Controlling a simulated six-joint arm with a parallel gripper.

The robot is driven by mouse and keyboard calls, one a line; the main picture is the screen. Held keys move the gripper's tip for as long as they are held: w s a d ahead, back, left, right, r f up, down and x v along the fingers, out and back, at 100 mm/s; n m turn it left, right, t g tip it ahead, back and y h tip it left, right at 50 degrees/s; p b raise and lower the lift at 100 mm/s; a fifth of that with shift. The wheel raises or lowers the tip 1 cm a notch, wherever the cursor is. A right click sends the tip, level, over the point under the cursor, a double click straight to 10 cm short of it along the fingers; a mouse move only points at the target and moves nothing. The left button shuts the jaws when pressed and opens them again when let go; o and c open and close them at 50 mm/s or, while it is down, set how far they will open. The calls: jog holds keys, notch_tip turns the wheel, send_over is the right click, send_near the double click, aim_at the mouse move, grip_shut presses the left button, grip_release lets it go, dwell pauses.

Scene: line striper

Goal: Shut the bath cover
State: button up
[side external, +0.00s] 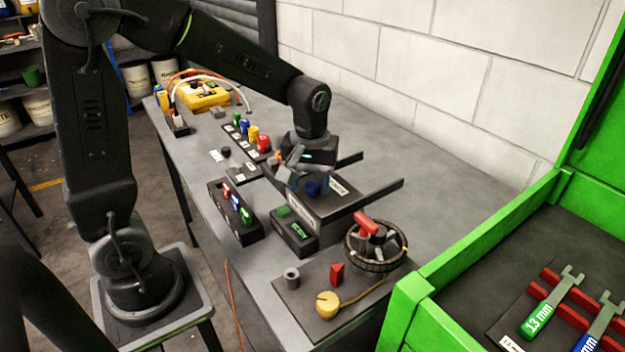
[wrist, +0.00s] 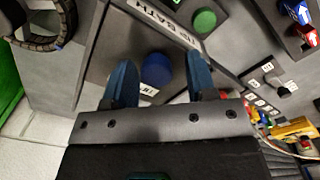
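The bath (side external: 315,213) is a dark box on the bench with a label on its front; the label (wrist: 165,22) reads TIP BATH in the wrist view. Two bare dark rails (side external: 375,193) run from it toward the wall. A round blue knob (wrist: 157,70) stands on a dark flat panel, with a small white label beside it; it also shows below my gripper in the side view (side external: 313,188). I cannot tell how much of the bath the panel covers. My gripper (wrist: 161,78) is open, one finger on either side of the knob, with gaps visible.
In front of the bath is a box with a green button (side external: 284,211). A round wheel-like fixture (side external: 375,245) with a red handle stands at right. A green toolbox (side external: 420,300) borders the right side.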

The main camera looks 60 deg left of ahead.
aim_at(310, 185)
jog(key=shift+o, duration=0.5)
jog(key=shift+w, duration=0.1)
jog(key=shift+r, duration=0.35)
notch_tip(310, 185, up, 13)
jog(key=s+d+f+m+t, duration=0.1)
jog(key=s+f+m+t, duration=0.1)
jog(key=s+m, duration=0.2)
jog(key=s+d+f+m+t, duration=0.2)
jog(key=s+m, duration=0.3)
jog(key=s, duration=0.4)
jog(key=shift+s+f+t, duration=0.2)
jog(key=shift+s+t, duration=0.2)
jog(key=shift+t, duration=0.4)
